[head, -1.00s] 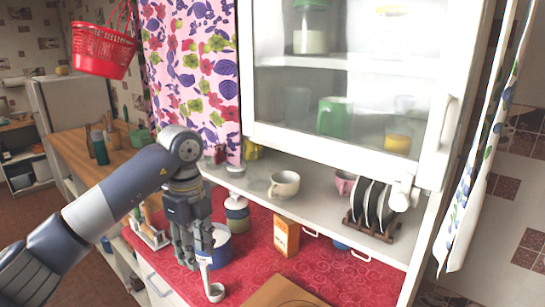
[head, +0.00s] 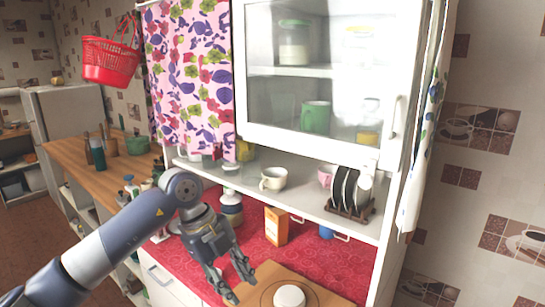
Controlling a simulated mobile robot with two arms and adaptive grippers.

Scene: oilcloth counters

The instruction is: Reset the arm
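My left arm comes in from the lower left in the head view. Its gripper (head: 241,288) points down over the red patterned counter (head: 345,278), close to the left edge of a wooden board (head: 325,297). Its fingers are spread apart, and I see nothing between them. My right gripper is not in view.
A white round item (head: 289,297) is on the board. An orange box (head: 276,226) and a striped jar (head: 231,207) stand behind the gripper. Above are a cream cup (head: 273,179), a plate rack (head: 349,212) and a glass-doored cabinet (head: 315,80). A red basket (head: 110,62) hangs left.

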